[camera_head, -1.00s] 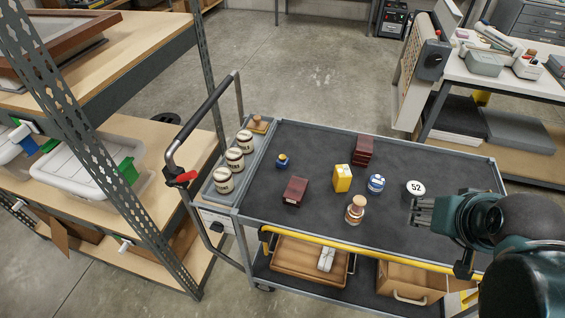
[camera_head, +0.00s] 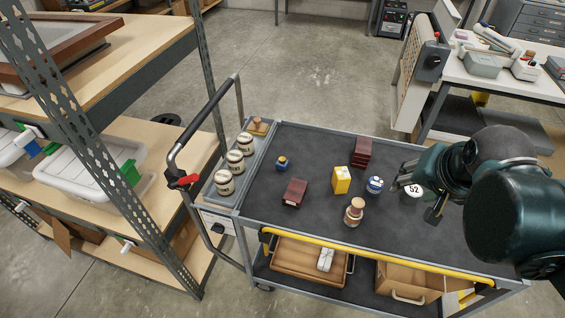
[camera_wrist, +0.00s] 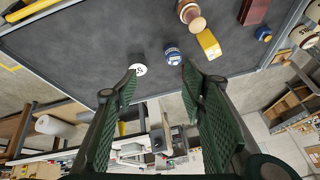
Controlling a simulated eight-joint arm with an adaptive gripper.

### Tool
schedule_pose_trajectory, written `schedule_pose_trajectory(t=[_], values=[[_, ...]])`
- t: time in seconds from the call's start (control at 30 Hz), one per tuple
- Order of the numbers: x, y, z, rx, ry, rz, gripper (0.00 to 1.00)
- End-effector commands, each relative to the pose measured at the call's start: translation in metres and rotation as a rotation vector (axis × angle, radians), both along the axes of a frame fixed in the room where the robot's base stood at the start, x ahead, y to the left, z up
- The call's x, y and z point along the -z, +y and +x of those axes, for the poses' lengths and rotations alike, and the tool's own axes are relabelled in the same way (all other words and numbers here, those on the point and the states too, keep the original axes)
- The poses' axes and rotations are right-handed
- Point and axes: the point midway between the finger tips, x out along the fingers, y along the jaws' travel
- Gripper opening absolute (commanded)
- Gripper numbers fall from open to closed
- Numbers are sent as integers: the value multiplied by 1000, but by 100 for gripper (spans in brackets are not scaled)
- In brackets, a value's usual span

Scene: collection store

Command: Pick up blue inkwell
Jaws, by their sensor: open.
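The blue inkwell (camera_head: 282,162) is a small dark blue pot with a gold-brown top. It stands upright on the cart's dark top, near the tray at the left end. In the wrist view it shows small at the upper right (camera_wrist: 264,34). My gripper (camera_head: 416,197) is open and empty over the right part of the cart, far to the right of the inkwell. In the wrist view its two fingers stand wide apart (camera_wrist: 158,78), with nothing between them. A blue-and-white jar (camera_head: 375,185) stands closer to my gripper.
On the cart top (camera_head: 310,143) stand a yellow box (camera_head: 342,180), a dark red box (camera_head: 295,192), a red stack (camera_head: 362,152), a stoppered bottle (camera_head: 354,212) and a white "52" piece (camera_head: 413,190). A grey tray (camera_head: 213,205) holds several cream jars. A push handle (camera_head: 205,112) rises at left.

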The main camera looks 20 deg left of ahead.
Motion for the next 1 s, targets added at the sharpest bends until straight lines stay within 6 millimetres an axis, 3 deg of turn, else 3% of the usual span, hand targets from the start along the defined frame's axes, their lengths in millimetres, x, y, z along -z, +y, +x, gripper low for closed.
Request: schedule_pose_trajectory(t=[0.5, 1.0], values=[[-15, 56, 62, 234, 121, 152, 41], [-9, 122, 117, 481, 237, 257, 41]])
